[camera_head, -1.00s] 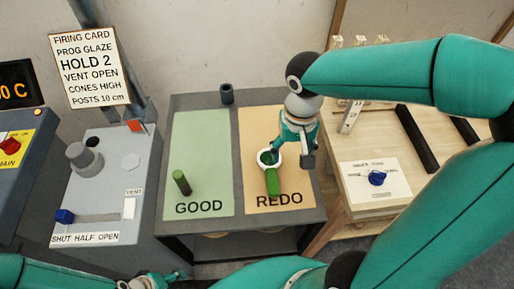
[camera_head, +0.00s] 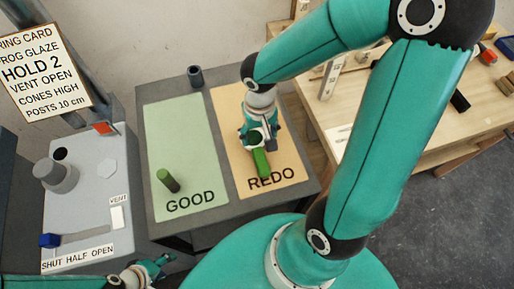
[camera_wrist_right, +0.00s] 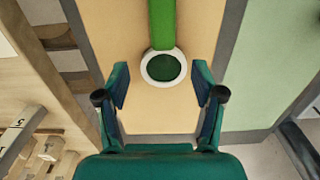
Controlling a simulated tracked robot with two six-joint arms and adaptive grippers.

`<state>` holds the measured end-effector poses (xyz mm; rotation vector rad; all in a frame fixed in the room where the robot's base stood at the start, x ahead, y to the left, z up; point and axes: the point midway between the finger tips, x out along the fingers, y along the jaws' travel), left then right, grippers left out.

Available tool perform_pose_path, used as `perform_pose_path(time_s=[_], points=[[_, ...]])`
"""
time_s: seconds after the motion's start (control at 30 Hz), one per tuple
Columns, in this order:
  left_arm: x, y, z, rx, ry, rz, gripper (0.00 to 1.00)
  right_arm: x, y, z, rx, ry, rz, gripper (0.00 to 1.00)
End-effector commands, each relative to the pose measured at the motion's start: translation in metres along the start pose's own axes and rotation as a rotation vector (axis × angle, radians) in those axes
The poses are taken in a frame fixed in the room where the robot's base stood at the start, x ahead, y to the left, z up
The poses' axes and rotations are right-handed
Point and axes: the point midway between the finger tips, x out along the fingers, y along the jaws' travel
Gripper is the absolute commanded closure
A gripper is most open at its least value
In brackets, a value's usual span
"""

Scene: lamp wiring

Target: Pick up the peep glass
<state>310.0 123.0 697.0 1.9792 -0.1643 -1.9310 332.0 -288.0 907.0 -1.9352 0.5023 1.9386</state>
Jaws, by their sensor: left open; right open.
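The peep glass is a round dark green lens in a white ring with a bright green handle. It lies on the orange REDO mat, its handle (camera_head: 261,164) pointing to the front; the ring is mostly hidden by my right gripper (camera_head: 262,143). In the right wrist view the lens (camera_wrist_right: 163,68) shows between the open fingers of my right gripper (camera_wrist_right: 161,84), which do not touch it. My left gripper (camera_head: 150,272) is open and empty at the bottom left, in front of the control box.
A green-topped dark cylinder (camera_head: 168,180) stands on the green GOOD mat (camera_head: 190,128). A small dark cup (camera_head: 195,76) stands at the table's back. The control box (camera_head: 85,205) is to the left, a wooden bench (camera_head: 440,112) to the right.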

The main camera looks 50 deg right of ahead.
Motion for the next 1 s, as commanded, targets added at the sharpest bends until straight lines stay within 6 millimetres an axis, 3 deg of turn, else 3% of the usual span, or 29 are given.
perform_pose_path(time_s=[0.1,0.37,0.63,0.97,1.0], points=[[0.003,-0.001,0.0,0.0,0.0,0.0,0.47,0.017,0.0,0.0,0.0,-0.003,0.002,0.32],[0.002,-0.001,0.0,0.0,0.0,0.0,0.47,0.032,-0.002,-0.001,-0.002,-0.003,0.001,0.32],[0.006,-0.002,0.0,0.0,0.0,0.0,0.47,0.07,-0.006,-0.002,-0.003,-0.004,0.001,0.32],[0.006,-0.002,0.0,0.0,0.0,0.0,0.47,0.075,-0.007,-0.003,-0.004,0.0,-0.002,0.32],[0.006,-0.002,0.0,0.0,0.0,0.0,0.47,0.075,-0.007,-0.003,-0.004,0.0,-0.002,0.39]])
